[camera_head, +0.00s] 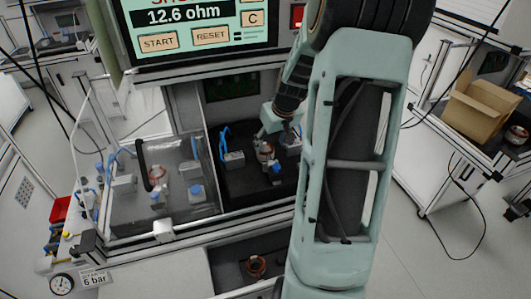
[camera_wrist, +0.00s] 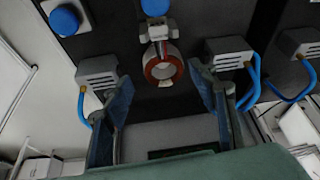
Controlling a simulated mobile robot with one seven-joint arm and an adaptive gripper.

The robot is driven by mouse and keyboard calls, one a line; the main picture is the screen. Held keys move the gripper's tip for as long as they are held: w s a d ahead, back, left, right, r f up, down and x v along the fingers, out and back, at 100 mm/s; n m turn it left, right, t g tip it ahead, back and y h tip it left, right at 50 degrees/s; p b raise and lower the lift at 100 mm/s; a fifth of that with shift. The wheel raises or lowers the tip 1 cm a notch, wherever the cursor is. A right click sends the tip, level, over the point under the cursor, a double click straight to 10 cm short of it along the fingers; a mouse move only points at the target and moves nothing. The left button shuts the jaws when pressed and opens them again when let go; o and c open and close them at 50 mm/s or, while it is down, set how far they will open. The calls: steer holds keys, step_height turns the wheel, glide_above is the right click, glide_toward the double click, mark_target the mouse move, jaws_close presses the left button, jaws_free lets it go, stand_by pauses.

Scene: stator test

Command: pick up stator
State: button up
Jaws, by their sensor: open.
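A stator (camera_wrist: 162,68), a ring with a copper-red rim and a grey centre, shows in the wrist view between and beyond my fingertips. A grey clamp with a blue knob meets its edge. My gripper (camera_wrist: 165,90) is open, one finger on each side of the stator's line, with nothing between the fingers. In the head view a stator (camera_head: 265,152) sits in the dark right-hand test bay, just below my wrist and partly hidden by it. Whether the fingers touch it cannot be told.
Grey connector blocks (camera_wrist: 229,52) with blue cables flank the stator closely. The left bay holds another stator (camera_head: 157,176) behind a clear cover (camera_head: 190,148). A further stator (camera_head: 256,265) lies on the lower shelf. A screen (camera_head: 195,25) hangs above; a cardboard box (camera_head: 478,108) stands right.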

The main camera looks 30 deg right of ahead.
mark_target(266, 149)
steer(key=shift+p+x, duration=0.65)
steer(key=shift+x, duration=2.25)
steer(key=shift+w+a+r, duration=0.1)
steer(key=shift+w+a, duration=0.05)
steer(key=shift+a, duration=0.05)
steer(key=shift+c, duration=0.4)
steer(key=c, duration=1.2)
steer(key=shift+o, duration=0.2)
steer(key=shift+r, duration=0.15)
